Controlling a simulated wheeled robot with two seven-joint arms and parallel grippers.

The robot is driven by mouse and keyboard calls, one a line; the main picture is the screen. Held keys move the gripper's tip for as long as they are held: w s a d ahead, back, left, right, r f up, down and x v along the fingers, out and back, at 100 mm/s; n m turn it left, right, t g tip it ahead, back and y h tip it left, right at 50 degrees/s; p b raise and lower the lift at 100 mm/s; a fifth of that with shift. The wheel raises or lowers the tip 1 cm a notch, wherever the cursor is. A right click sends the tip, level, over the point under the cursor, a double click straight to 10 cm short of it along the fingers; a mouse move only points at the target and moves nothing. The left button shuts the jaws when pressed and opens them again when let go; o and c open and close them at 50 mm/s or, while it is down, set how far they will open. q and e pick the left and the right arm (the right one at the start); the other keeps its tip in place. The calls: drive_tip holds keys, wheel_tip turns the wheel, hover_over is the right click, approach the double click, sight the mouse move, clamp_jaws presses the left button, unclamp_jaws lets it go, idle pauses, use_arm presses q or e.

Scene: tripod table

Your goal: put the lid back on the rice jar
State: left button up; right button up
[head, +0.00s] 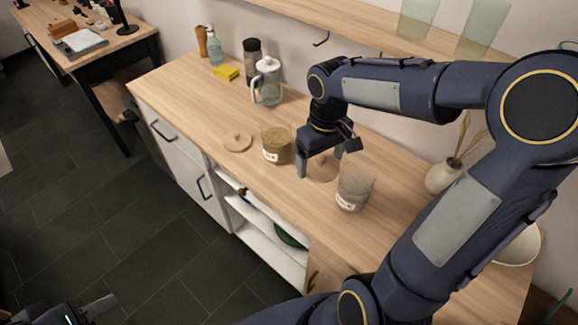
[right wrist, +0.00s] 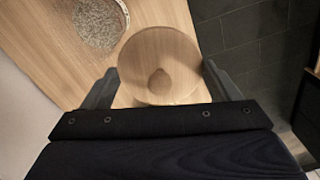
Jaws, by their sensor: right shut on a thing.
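My right gripper (head: 322,170) is shut on a round wooden lid with a knob (head: 323,160). In the right wrist view its fingers grip the rim of the lid (right wrist: 160,65) from both sides. I cannot tell how far the lid is above the counter. An open glass jar with pale, greyish grains (head: 354,190) stands just right of the gripper; its label is too small to read. Its grains also show in the right wrist view (right wrist: 100,22). A second open jar with brownish contents (head: 276,146) stands left of the gripper. Part of my left gripper (head: 98,306) shows low at the left.
Another wooden lid (head: 237,142) lies on the counter (head: 190,105) left of the brown jar. A glass pitcher (head: 268,84), a dark-topped jar (head: 252,60) and a yellow sponge (head: 227,73) stand behind. A vase (head: 444,178) is at the right. The left counter is clear.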

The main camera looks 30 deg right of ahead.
use_arm(q)
wheel_tip(320, 180, up, 5)
drive_tip(key=p, duration=0.3)
use_arm(e)
drive_tip(key=s+d+r+m, duration=0.3)
drive_tip(key=d, duration=0.7)
use_arm(q)
drive_tip(key=shift+f+b, duration=2.45)
drive_tip(key=shift+f, duration=0.25)
use_arm(e)
wheel_tip(320, 180, down, 6)
drive_tip(key=shift+w+f, duration=0.1)
drive_tip(key=shift+f, duration=0.05)
drive_tip(key=o, duration=0.9)
